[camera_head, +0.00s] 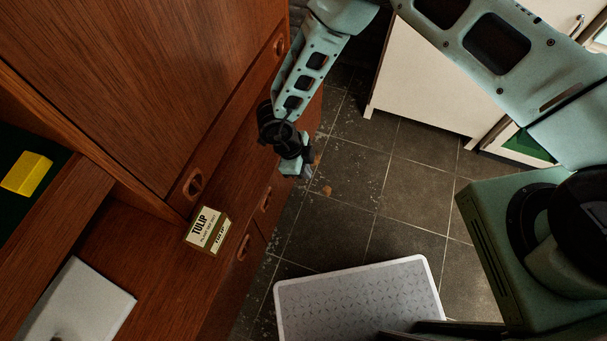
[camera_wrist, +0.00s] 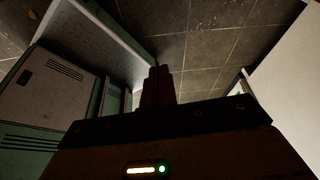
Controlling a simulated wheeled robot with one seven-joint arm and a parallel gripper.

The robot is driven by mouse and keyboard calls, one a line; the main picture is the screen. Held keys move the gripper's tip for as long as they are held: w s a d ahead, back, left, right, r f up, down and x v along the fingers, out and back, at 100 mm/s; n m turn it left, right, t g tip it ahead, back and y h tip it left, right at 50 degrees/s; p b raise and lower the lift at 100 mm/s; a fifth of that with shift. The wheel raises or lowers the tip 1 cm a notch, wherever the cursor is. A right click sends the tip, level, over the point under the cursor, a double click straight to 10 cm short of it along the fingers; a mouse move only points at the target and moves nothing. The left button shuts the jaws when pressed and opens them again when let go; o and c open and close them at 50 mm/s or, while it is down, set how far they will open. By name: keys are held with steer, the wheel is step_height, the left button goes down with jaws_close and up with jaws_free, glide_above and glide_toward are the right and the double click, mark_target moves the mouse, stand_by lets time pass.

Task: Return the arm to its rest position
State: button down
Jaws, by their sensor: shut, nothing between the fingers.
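My gripper (camera_head: 305,171) hangs at the end of my pale green arm in the head view, beside the front of the wooden wall unit (camera_head: 130,75) and above the tiled floor. It is apart from the unit's shelf surface. In the wrist view, its fingers (camera_wrist: 158,85) show dark and close together at the centre, with nothing between them. The forearm slopes down from the top middle of the head view, and the upper arm crosses the top right.
A TULIP box (camera_head: 208,230) stands near the wooden ledge's edge. A white flat object (camera_head: 80,302) and a yellow block (camera_head: 27,173) lie at left. A white cabinet (camera_head: 425,85) stands behind the arm.

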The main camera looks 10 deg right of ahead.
steer(key=v, duration=0.7)
steer(key=shift+w+d+r, duration=0.1)
steer(key=shift+w+d, duration=0.05)
steer(key=shift+w, duration=0.05)
steer(key=w+a+r+n+t+y+p, duration=0.1)
steer(key=w+a+r+n+t+y, duration=0.15)
steer(key=r, duration=0.25)
steer(key=w+a+r+n+t+y+p, duration=0.1)
steer(key=w+a+r+n+t, duration=0.1)
steer(key=w+a+r+n, duration=0.3)
step_height(320, 180, up, 15)
steer(key=s+a+n+y+p, duration=0.2)
steer(key=n+y, duration=0.2)
steer(key=n, duration=0.1)
steer(key=s+d+r+n+g+y+p, duration=0.15)
steer(key=s+d+r+n, duration=0.25)
steer(key=s+r+n, duration=0.75)
steer(key=s+d+r+n+h+p, duration=0.1)
steer(key=s+d+r+n+h, duration=0.1)
steer(key=s+d, duration=0.3)
steer(key=s+d+r+n+g+h+p, duration=0.1)
steer(key=s+d+n, duration=0.3)
steer(key=d, duration=0.5)
steer(key=shift+s+r+g+h, duration=0.3)
steer(key=shift+s+r+h, duration=0.5)
steer(key=shift+h, duration=0.1)
